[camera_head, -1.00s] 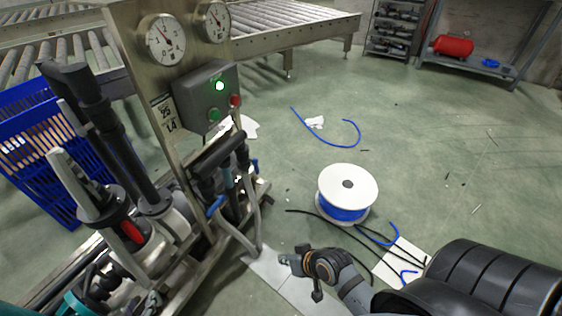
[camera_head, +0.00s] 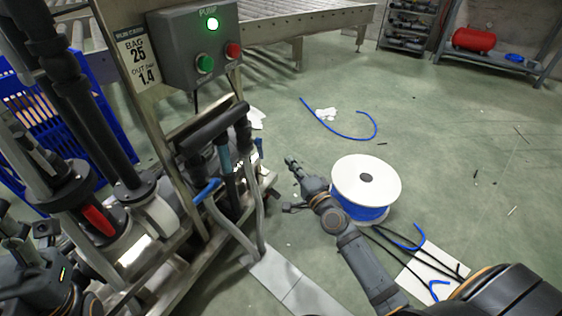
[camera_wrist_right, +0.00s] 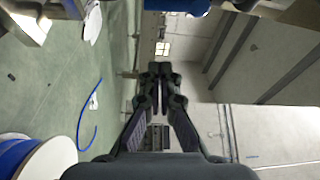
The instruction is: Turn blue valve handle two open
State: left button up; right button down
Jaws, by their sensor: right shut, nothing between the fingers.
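A blue valve handle (camera_head: 207,191) sits on the front pipework of the pump skid, left of centre in the head view. Which one is number two I cannot tell. My right gripper (camera_head: 291,163) is shut and empty, to the right of both handles and apart from them. It also shows in the right wrist view (camera_wrist_right: 160,70), with its fingertips together. Part of my left arm (camera_head: 40,265) is at the lower left edge; its finger state is unclear.
A pump control box (camera_head: 195,45) with a lit green lamp is above the pipework. Black and grey hoses (camera_head: 232,175) crowd the handles. A white cable spool (camera_head: 365,180) stands on the floor right of my right arm. Blue crates (camera_head: 50,115) are at the left.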

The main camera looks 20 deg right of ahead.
jog(key=w+a, duration=0.1)
jog(key=w, duration=0.8)
jog(key=shift+s+a, duration=0.35)
jog(key=shift+a, duration=0.3)
jog(key=shift+s+a, duration=0.35)
jog(key=shift+a, duration=0.25)
jog(key=shift+s+a, duration=0.35)
jog(key=shift+a, duration=0.3)
jog(key=p, duration=0.2)
jog(key=a+m+g+p, duration=0.1)
jog(key=shift+s+a+f+p, duration=0.1)
jog(key=shift+s+f+p, duration=0.05)
jog(key=shift+s+p, duration=0.25)
